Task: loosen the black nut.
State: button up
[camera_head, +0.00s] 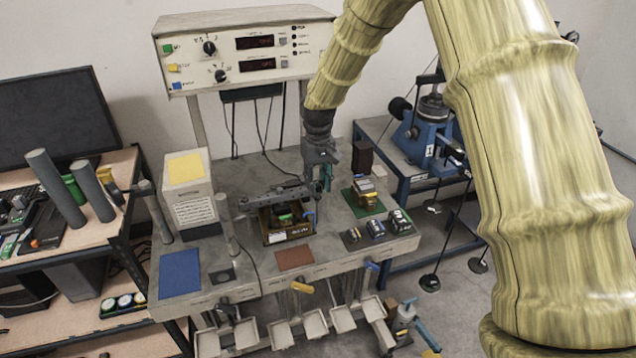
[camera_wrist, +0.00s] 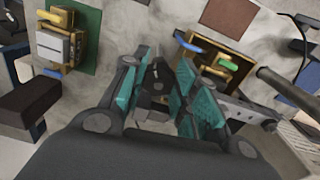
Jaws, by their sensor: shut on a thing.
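My gripper (camera_head: 318,180) reaches down over the back right of the grey bench, beside a dark metal bar. In the wrist view its teal-padded fingers (camera_wrist: 158,82) are closed around a small dark piece, which looks like the black nut (camera_wrist: 157,88). The fingers hide much of it, and its thread or seat cannot be made out. In the head view the nut is hidden by the gripper. The metal bar (camera_head: 272,196) runs left from the gripper, above an open brown box (camera_head: 287,236) with a green part inside.
A green mat (camera_head: 359,210) with a brass-coloured block lies right of the gripper. A dark brown block (camera_head: 362,158) stands close behind it. Several small dark devices stand at the front right. A brown mat (camera_head: 294,259) and a blue mat (camera_head: 180,273) lie at the front.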

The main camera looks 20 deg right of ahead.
aim_at(320, 184)
jog(key=shift+d+n, duration=0.1)
jog(key=shift+n, duration=1)
jog(key=o, duration=1)
notch_tip(320, 184, up, 12)
jog(key=shift+r, duration=0.1)
jog(key=shift+d, duration=0.1)
